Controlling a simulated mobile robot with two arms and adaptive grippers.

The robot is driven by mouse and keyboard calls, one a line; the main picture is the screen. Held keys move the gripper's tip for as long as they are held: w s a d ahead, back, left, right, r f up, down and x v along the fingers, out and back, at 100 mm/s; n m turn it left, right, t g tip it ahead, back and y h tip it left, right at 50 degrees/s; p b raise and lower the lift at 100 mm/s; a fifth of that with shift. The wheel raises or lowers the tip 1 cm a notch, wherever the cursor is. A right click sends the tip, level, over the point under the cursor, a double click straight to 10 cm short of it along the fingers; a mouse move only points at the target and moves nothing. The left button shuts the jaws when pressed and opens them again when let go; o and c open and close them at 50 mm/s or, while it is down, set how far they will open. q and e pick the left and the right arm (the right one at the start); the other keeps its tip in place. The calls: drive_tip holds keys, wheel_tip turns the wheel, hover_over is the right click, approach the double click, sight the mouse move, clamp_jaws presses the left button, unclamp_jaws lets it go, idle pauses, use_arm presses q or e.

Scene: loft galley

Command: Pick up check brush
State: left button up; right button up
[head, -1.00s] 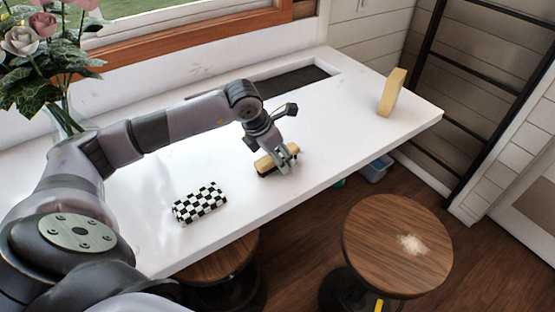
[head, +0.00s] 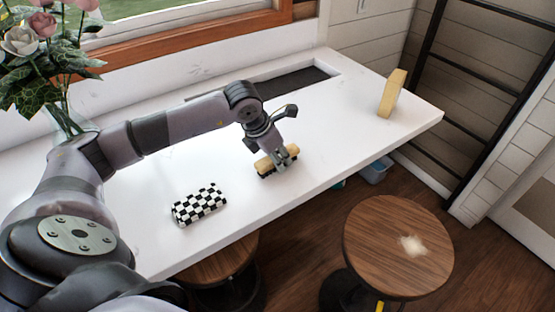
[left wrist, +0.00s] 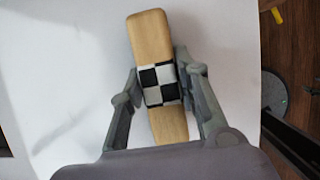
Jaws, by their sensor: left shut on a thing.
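The check brush (head: 265,166) lies on the white counter (head: 330,108), with a pale wooden back and dark bristles underneath. In the left wrist view the brush (left wrist: 148,38) shows a black-and-white checked band around its middle. My left gripper (head: 281,162) is above the brush, with its fingers on either side. In the left wrist view the left gripper (left wrist: 160,85) is shut on the brush at the checked band. The fingers hide part of the brush in the head view. My right gripper is not in view.
A black-and-white checkered block (head: 199,204) lies on the counter nearer me. A yellow sponge-like block (head: 392,93) stands at the far right end. Flowers in a glass vase (head: 66,118) stand at the left. A round wooden stool (head: 390,245) stands below the counter's front edge.

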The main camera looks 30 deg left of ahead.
sight(278, 154)
use_arm(q)
clamp_jaws()
drive_tip(key=shift+r+p, duration=0.4)
drive_tip(key=shift+p, duration=0.35)
wheel_tip(278, 154, up, 6)
drive_tip(key=b, duration=0.2)
drive_tip(key=shift+w+f+b, duration=0.1)
drive_tip(key=shift+f+b, duration=0.05)
drive_tip(key=shift+b, duration=0.2)
wheel_tip(278, 154, up, 14)
drive_tip(key=b, duration=0.2)
